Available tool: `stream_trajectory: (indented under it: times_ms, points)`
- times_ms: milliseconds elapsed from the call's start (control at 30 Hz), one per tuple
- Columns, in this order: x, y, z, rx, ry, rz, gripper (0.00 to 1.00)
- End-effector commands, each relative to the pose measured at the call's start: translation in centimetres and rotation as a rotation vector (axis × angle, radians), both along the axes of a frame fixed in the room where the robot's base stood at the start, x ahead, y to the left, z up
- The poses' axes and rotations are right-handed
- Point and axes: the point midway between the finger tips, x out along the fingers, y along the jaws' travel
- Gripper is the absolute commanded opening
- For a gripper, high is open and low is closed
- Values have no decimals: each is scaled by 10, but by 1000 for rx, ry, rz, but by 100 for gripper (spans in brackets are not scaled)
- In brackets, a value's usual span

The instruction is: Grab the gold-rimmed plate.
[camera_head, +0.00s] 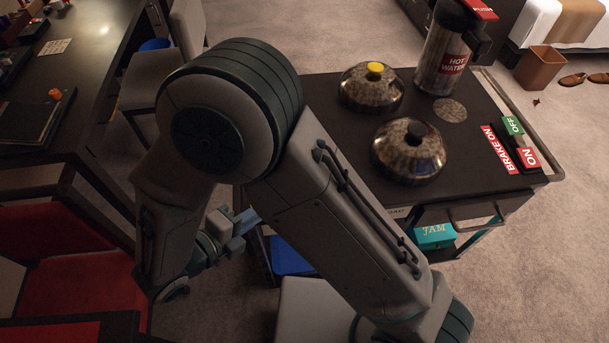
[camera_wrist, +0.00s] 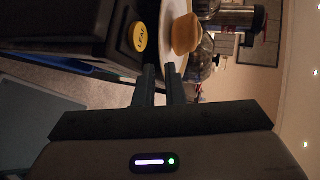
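A white plate (camera_wrist: 170,12) shows edge-on at the top of the wrist view, with a round orange-brown item (camera_wrist: 186,34) against it. A gold rim cannot be made out at this size. My gripper (camera_wrist: 162,70) points toward the plate's near edge. Its two dark fingers stand apart with a narrow gap, and the near edge shows at or just beyond the fingertips. I cannot tell whether the edge is between them. In the head view my gripper (camera_head: 240,222) is low beside the cart, partly behind my arm, and the plate is hidden.
The dark cart (camera_head: 335,115) carries two domed lids (camera_head: 371,88) (camera_head: 409,151) and a hot-water flask (camera_head: 447,50). A teal jam box (camera_head: 434,236) sits below its top. A yellow-labelled round item (camera_wrist: 140,37) is close left of the plate. A red chair (camera_head: 75,255) stands at left.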

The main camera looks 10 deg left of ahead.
Motion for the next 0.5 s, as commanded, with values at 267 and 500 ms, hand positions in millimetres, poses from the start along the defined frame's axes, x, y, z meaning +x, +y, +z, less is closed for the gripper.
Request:
stream_trajectory:
  times_ms: [267,500]
  points:
    - [20,-18,-9,-1,0,-5,10]
    - [41,-33,-20,1,0,-3,10]
